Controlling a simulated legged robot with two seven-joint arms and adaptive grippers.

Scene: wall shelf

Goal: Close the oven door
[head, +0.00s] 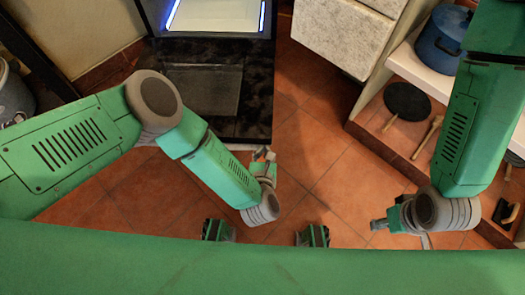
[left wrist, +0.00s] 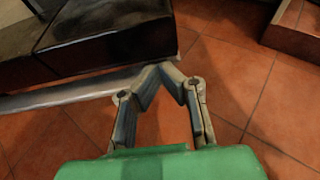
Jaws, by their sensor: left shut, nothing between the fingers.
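The oven (head: 208,16) is at the top of the head view, its lit interior showing. Its dark door (head: 200,90) is folded down open, with a glass panel in the middle. My left gripper (head: 264,153) is at the door's front right corner, its fingers shut and empty. In the left wrist view, the fingertips (left wrist: 168,68) are together beside the end of the dark door (left wrist: 95,38) and the pale bar (left wrist: 70,95) along its edge. I cannot tell whether they touch it. My right gripper (head: 378,223) is low at the right, away from the oven; its fingers are too small to read.
A pale cabinet (head: 343,35) stands right of the oven. Shelves further right hold a blue pot (head: 441,40), a black pan (head: 407,100) and utensils. A grey pot (head: 12,95) is at the far left. The tiled floor (head: 310,150) is clear between door and shelves.

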